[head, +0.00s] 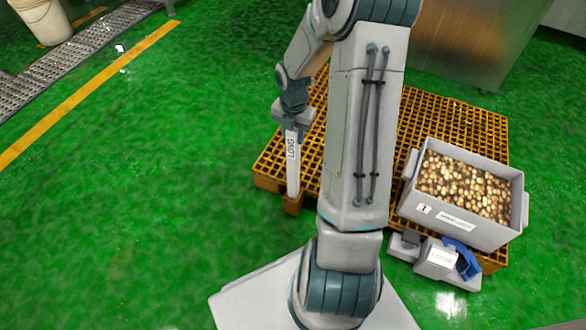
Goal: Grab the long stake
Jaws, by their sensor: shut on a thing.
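The long stake (293,172) is a slim, pale grey bar with the dark letters "LONG" on its side. It hangs upright below my gripper (292,128), in front of the left part of the orange pallet in the head view. My gripper is shut on the stake's upper end. The fingertips are small here and partly merge with the stake. I cannot tell whether the stake's lower end touches the pallet or the floor.
An orange grid pallet (440,110) lies on the green floor. A grey crate (470,232) full of small brownish round pieces stands on its right part. Grey and blue parts (440,258) lie in front of the crate. A metal cabinet (475,40) stands behind. The left floor is mostly clear.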

